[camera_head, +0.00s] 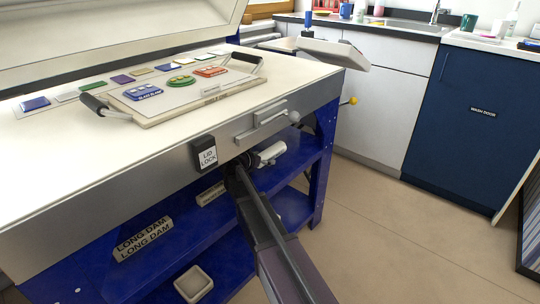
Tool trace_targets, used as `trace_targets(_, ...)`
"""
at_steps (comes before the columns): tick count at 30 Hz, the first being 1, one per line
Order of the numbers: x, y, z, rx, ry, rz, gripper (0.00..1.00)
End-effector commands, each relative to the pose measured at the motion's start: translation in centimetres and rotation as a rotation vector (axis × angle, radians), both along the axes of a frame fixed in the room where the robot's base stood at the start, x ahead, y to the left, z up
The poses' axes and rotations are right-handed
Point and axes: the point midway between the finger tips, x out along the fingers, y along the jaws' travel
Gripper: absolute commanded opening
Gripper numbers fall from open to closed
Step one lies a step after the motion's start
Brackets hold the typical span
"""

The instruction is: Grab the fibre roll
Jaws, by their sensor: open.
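A white cylinder, which looks like the fibre roll (271,152), lies on the upper blue shelf under the kiln, just below the kiln's front edge. My arm reaches in from the bottom of the picture. My gripper (247,162) is at the roll's left end, dark and small in the view. The jaws are open. I cannot tell whether the fingers touch the roll or stand around it, as the arm and shadow hide part of this spot.
The lid lock box (204,154) and a handle (262,122) stick out of the kiln's front above the shelf. Long dam blocks (143,240) and a small tray (193,283) sit to the left. A tray of glass pieces (218,98) lies on top.

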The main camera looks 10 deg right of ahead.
Motion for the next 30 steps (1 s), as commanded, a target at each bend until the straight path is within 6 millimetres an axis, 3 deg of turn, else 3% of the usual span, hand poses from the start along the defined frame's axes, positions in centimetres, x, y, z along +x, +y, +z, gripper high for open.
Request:
trace_targets(2,-0.01,0.06,0.0,0.0,0.0,0.001,0.94)
trace_targets(6,0.0,0.07,0.0,0.0,0.0,0.001,0.52)
trace_targets(9,-0.01,0.06,0.0,0.0,0.0,0.001,0.27)
trace_targets(30,0.0,0.05,0.99,0.0,0.0,0.001,0.27)
